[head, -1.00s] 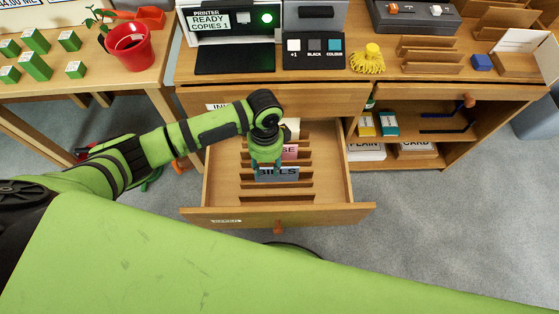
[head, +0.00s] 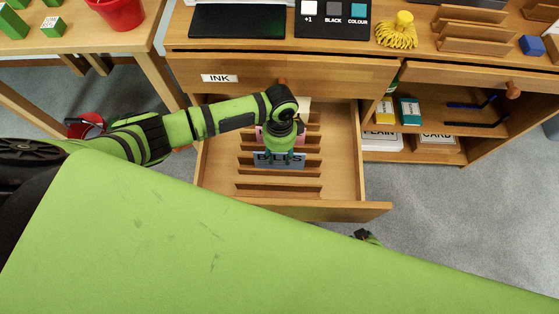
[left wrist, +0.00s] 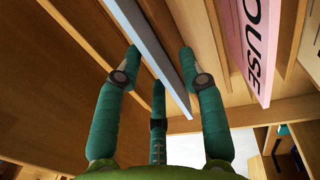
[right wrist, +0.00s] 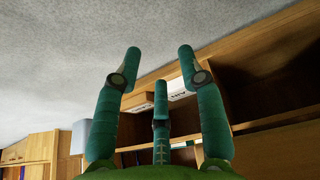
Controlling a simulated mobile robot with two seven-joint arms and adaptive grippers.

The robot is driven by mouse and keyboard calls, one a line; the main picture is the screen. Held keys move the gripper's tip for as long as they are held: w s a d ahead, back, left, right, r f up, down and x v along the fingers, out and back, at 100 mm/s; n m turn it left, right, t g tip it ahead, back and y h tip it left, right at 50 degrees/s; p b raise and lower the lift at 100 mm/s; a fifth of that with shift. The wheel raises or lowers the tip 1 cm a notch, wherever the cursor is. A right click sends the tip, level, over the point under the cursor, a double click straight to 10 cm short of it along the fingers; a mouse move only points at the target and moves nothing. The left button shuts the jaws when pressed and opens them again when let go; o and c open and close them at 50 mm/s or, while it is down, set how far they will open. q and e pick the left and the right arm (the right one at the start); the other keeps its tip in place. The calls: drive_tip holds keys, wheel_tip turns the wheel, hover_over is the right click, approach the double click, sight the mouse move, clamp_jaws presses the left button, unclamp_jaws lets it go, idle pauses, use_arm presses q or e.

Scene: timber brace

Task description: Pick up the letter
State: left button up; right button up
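My left gripper (head: 282,158) reaches down into the open drawer at a blue-grey card marked BILLS (head: 262,160). In the left wrist view the card (left wrist: 152,45) stands between the spread fingers (left wrist: 158,75), which look open around it; contact is not clear. A pink card (left wrist: 252,40), its label partly cut off, stands beside it. A pale card (head: 304,106) is farther back in the drawer. I cannot tell which of these, if any, is the letter. My right gripper (right wrist: 160,75) is open and empty, low beside the cabinet; a small part shows in the head view.
The open drawer (head: 378,209) has several wooden dividers and bare slots at its front. A closed drawer labelled INK (head: 300,73) is above it. Shelves (head: 455,112) with boxes stand to the right. The green panel across the foreground hides part of the drawer front.

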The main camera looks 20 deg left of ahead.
use_arm(q)
drive_tip(key=shift+f, duration=0.15)
clamp_jaws()
